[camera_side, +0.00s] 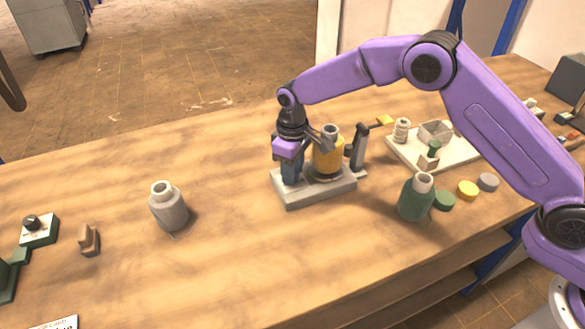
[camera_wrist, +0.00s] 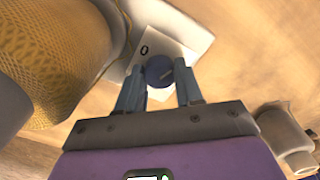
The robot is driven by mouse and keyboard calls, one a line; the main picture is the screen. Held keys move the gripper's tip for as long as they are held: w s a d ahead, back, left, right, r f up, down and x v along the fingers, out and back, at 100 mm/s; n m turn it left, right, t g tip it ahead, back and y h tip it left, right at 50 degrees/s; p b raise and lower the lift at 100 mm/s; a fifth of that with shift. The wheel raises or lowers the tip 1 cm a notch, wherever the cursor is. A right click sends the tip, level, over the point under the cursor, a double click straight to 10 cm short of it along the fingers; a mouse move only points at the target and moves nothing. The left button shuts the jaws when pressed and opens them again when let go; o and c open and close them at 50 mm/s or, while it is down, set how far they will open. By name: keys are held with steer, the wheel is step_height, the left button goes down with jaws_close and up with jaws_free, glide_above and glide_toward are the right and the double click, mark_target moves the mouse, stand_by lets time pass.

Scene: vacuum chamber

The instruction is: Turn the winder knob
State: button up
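The winder stands mid-table in the side view, a pale grey base (camera_side: 318,190) with a yellow cylinder (camera_side: 327,158) upright on it. In the wrist view the yellow, mesh-patterned cylinder (camera_wrist: 45,55) fills the upper left. The round blue knob (camera_wrist: 158,71) sits on a white plate marked "0" (camera_wrist: 190,35), with a light line on its face. My gripper (camera_side: 290,178) points down over the base's left end, hiding the knob in the side view. In the wrist view my gripper's two fingers (camera_wrist: 160,75) stand either side of the knob; whether they touch it is unclear.
A grey bottle (camera_side: 169,208) stands left of the winder; it also shows in the wrist view (camera_wrist: 287,140). A dark green bottle (camera_side: 416,198) and several round caps are at the right. A white tray (camera_side: 460,150) lies behind them. The table in front is clear.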

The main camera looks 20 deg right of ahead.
steer(key=o, duration=0.3)
steer(key=shift+o, duration=0.2)
steer(key=shift+r, duration=0.15)
step_height(320, 180, up, 17)
steer(key=shift+r, duration=0.1)
stand_by(0.4)
